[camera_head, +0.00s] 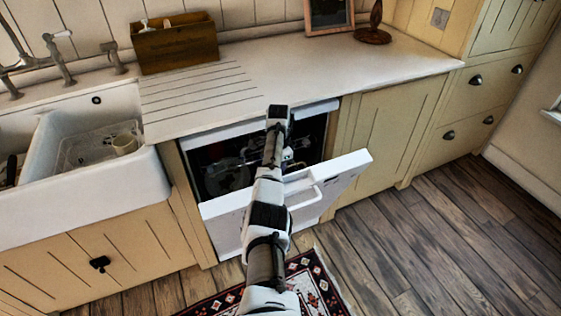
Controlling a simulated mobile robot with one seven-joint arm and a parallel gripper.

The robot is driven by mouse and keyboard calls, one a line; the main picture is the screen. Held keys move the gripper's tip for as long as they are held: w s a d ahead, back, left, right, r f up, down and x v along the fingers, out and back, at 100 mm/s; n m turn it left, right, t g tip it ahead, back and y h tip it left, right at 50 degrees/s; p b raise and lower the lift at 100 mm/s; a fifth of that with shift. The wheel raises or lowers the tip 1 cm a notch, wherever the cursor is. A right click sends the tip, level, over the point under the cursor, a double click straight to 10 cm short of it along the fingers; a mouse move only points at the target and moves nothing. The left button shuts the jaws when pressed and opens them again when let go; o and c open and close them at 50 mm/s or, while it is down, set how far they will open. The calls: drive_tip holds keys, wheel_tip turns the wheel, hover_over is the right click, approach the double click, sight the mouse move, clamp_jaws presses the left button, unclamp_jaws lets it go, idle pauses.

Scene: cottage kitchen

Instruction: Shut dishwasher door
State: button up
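The white dishwasher door (338,180) is partly open, tilted out from the dishwasher (217,158) under the worktop. Its outer face, with a white handle (307,196), shows in the head view. The dark interior with a rack shows behind the door's upper edge. My arm reaches up across the middle of the door and hides part of it. My gripper (287,156) seems to be at the arm's far end, near the opening. Its fingers cannot be made out, and I cannot tell whether it touches the door.
A wooden box (176,46) and a picture frame (329,14) stand on the worktop (300,65). A patterned rug (312,285) lies below the door. The wooden floor at right is clear.

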drive_tip(key=shift+o, duration=1.1)
drive_tip(key=shift+w+f, duration=0.15)
drive_tip(key=shift+f, duration=0.55)
drive_tip(key=shift+o, duration=0.5)
drive_tip(key=shift+w, duration=0.1)
drive_tip(key=shift+s+r, duration=0.2)
drive_tip(key=shift+r, duration=0.4)
drive_tip(key=shift+w+d+f, duration=0.1)
drive_tip(key=shift+f, duration=0.05)
